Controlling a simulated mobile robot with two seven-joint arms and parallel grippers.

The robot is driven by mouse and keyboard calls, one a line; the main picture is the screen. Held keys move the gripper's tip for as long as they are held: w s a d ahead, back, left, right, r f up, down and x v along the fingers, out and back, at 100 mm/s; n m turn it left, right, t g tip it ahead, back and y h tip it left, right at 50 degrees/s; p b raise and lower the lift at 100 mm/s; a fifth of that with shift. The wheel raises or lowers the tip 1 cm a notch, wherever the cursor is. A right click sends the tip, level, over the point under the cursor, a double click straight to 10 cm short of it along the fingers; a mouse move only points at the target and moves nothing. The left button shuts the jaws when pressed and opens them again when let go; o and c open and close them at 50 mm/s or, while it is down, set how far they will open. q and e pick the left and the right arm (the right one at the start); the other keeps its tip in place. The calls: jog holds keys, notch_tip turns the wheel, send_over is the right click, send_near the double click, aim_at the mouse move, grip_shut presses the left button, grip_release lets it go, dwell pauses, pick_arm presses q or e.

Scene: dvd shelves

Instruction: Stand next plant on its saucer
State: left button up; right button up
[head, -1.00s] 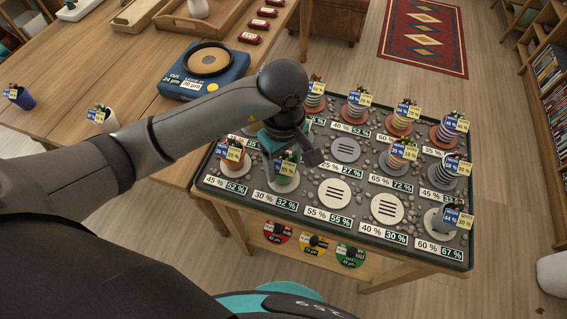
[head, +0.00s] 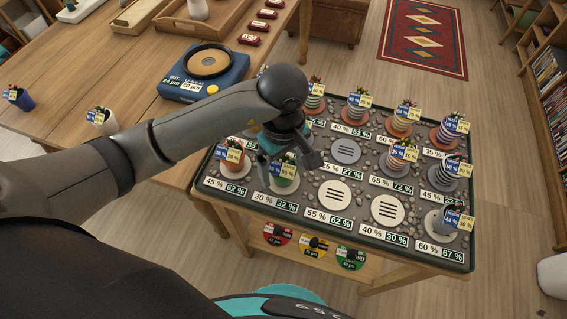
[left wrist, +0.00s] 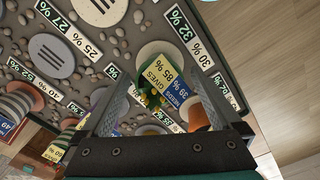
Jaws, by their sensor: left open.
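My left gripper (head: 290,158) is open above the front-left part of the plant tray. Its fingers stand on either side of a small plant in a green pot (head: 285,181). The pot stands upright on its saucer by the label "30 % 32 %". In the left wrist view the plant's blue and yellow tag (left wrist: 165,78) shows between the spread fingers (left wrist: 160,88), and the saucer (left wrist: 156,47) shows beside it. Bare saucers are at the front middle (head: 335,194), front right (head: 387,210) and centre (head: 345,151). My right gripper is not in view.
A blue pot (head: 22,101) and a white pot (head: 103,123) with plants stand on the wooden table at the left. Other potted plants, such as an orange one (head: 234,166), stand close around on the tray (head: 300,225). A blue scale-like device (head: 203,75) is behind my arm.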

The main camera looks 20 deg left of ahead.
aim_at(284, 166)
pick_arm(q)
jog(key=shift+r, duration=0.45)
notch_tip(284, 166, up, 5)
jog(key=shift+w+r+p, duration=0.1)
jog(key=shift+r+p, duration=0.05)
jog(key=shift+p, duration=0.6)
notch_tip(284, 166, up, 6)
jog(key=p, duration=0.1)
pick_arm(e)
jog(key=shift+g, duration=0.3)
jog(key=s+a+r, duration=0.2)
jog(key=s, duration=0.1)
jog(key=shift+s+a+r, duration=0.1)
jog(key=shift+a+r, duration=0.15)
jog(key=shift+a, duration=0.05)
